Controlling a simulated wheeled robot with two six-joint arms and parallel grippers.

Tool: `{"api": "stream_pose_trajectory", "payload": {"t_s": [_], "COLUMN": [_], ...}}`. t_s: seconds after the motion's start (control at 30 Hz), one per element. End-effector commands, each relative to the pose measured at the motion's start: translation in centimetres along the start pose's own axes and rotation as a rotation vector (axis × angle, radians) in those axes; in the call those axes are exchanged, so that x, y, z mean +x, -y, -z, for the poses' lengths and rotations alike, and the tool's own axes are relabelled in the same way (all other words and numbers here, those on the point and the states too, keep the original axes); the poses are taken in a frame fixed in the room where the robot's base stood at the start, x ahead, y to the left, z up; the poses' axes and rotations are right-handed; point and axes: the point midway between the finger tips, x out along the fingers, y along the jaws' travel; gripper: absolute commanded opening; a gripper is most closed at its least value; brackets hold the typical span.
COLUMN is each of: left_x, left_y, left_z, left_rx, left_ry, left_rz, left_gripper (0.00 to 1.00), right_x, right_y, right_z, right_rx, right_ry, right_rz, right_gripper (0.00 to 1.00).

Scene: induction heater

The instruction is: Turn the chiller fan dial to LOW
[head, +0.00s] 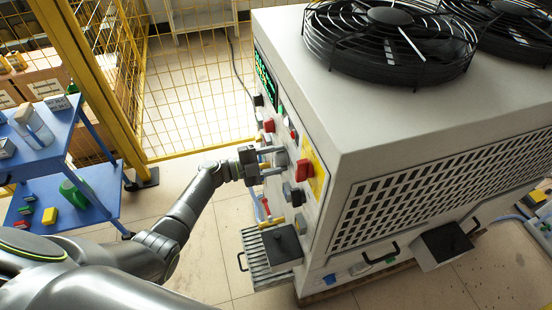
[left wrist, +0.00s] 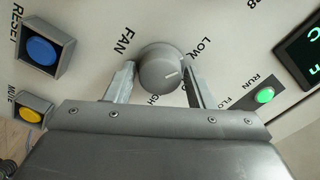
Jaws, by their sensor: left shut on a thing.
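The chiller (head: 400,130) is a large pale cabinet with its control panel on the left face. The grey round fan dial (left wrist: 162,66) sits beside the FAN label in the left wrist view. LOW is printed at its upper right, and a partly hidden label ending in "GH" lies below it. A short white mark on the dial's face points right and slightly up. My left gripper (head: 272,161) is at the panel, also seen in the left wrist view (left wrist: 160,80), with one finger on each side of the dial, shut on it. My right gripper is not in view.
Near the dial are a blue RESET button (left wrist: 42,50), a yellow MUTE button (left wrist: 28,108), a green RUN light (left wrist: 264,95) and a green display (left wrist: 300,47). A red switch on a yellow plate (head: 313,178) is close by. A blue cart (head: 100,185) stands left.

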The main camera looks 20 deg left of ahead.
Motion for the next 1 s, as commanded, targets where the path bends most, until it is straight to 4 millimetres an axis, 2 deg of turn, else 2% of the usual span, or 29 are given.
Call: {"api": "stream_pose_trajectory", "payload": {"t_s": [0.17, 0.2, 0.3, 0.67, 0.83, 1.0], "left_x": [-0.1, -0.1, -0.1, -0.5, -3.1, -7.3], "left_y": [-0.1, -0.1, -0.1, -0.1, -0.3, -0.4], "left_z": [-0.1, 0.0, 0.0, -0.1, -0.2, -0.3], "left_rx": [-0.006, -0.006, -0.005, -0.002, 0.001, 0.001], "left_ry": [0.002, 0.002, 0.001, 0.002, 0.004, 0.004], "left_rz": [0.000, 0.000, 0.000, 0.000, -0.002, -0.003], "left_gripper": [0.26, 0.50, 0.63, 0.63, 0.63, 0.63], "right_x": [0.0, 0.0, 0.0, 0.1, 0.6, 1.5], "right_y": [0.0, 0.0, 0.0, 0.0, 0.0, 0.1], "right_z": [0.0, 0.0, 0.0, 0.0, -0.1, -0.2], "right_rx": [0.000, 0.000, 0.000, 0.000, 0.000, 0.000], "right_ry": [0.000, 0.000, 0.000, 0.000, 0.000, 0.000], "right_rz": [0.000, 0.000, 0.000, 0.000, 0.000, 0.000], "right_gripper": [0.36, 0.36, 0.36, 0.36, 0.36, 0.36]}}
